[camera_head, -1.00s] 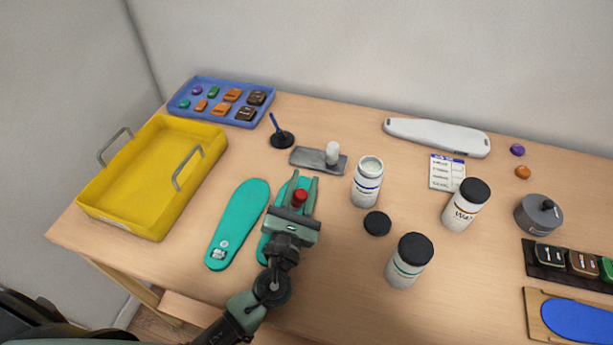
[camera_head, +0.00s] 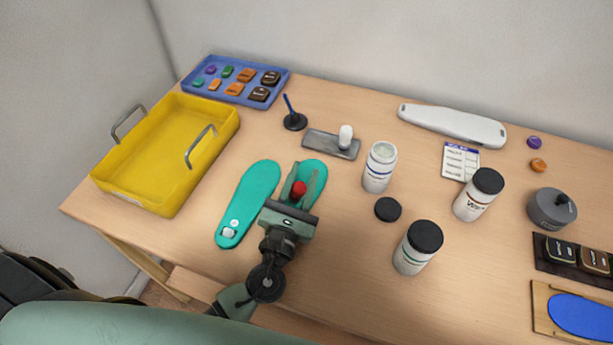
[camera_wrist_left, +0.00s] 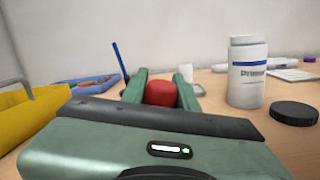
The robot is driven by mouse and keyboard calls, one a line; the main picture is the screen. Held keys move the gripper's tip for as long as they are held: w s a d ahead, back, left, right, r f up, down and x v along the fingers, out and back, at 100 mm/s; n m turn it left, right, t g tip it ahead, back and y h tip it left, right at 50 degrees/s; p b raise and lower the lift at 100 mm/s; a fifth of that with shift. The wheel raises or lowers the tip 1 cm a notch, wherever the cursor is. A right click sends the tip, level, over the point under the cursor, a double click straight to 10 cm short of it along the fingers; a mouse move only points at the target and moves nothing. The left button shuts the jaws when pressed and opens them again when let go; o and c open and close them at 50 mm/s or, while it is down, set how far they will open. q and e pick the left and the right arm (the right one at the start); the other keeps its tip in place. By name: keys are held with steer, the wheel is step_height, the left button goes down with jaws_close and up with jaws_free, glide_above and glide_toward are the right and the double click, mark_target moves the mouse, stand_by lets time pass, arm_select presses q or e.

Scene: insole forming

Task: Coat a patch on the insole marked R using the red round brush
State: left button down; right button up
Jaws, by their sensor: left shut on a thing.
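My left gripper (camera_head: 305,178) is shut on the red round brush (camera_head: 299,188). Only the brush's red rounded top shows between the fingers; its bristle end is hidden. The red top also shows in the left wrist view (camera_wrist_left: 161,93). The gripper is over the right-hand teal insole (camera_head: 316,169), whose toe shows beyond the fingers and whose heel is hidden by my arm. Whether the brush touches it, I cannot tell. The other teal insole (camera_head: 250,197) lies just to the left, with small pale marks at its heel, too small to read. My right gripper is not in view.
The open primer bottle (camera_head: 379,167) and a black lid (camera_head: 388,209) stand right of my gripper. A grey plate with a white knob (camera_head: 332,144) and a blue brush in a black holder (camera_head: 294,121) are behind. A yellow tray (camera_head: 137,195) is left. Two black-capped bottles stand right.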

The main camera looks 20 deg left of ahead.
arm_select(q)
steer(key=shift+w+d+f, duration=0.1)
steer(key=shift+w+d, duration=0.1)
steer(key=shift+w, duration=1.6)
steer(key=shift+w+d+f, duration=0.1)
steer(key=shift+w+d, duration=0.1)
steer(key=shift+w, duration=1.55)
steer(key=shift+s+a, duration=0.1)
steer(key=shift+s, duration=1.1)
steer(key=shift+s+a+r, duration=0.15)
steer(key=shift+s, duration=1.1)
steer(key=shift+s+a+r, duration=0.1)
steer(key=shift+s, duration=1.15)
steer(key=shift+w, duration=0.1)
step_height(320, 180, up, 6)
steer(key=p, duration=0.5)
steer(key=shift+p, duration=0.4)
steer(key=shift+w, duration=0.1)
step_height(320, 180, up, 3)
steer(key=p, duration=0.2)
steer(key=shift+p, duration=0.4)
